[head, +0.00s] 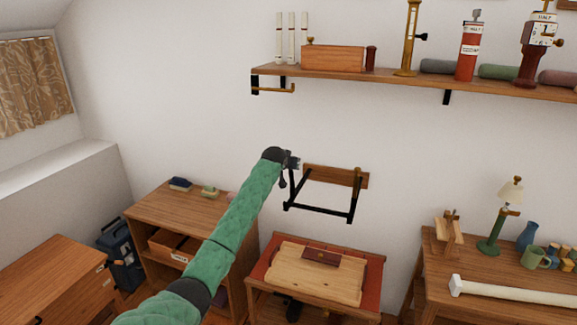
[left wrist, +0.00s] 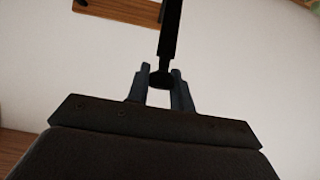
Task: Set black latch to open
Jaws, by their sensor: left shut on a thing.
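A black metal frame (head: 320,210) hangs out from a wooden board (head: 335,175) on the wall, above the small table. My left gripper (head: 296,162) is at the left end of this board. In the left wrist view, the left gripper (left wrist: 161,78) is shut on the rounded end of a thin black bar, which I take to be the black latch (left wrist: 170,30). The bar runs upward in the picture from between the fingers. In the head view my gripper and wrist hide most of the held part. My right gripper is not in view.
A wall shelf (head: 410,86) with a red extinguisher (head: 468,52) is above. Below is a small table (head: 262,270) bearing a wooden board. A desk (head: 430,275) with a lamp (head: 490,245) stands right, a cabinet (head: 150,218) left. The wall between shelf and frame is clear.

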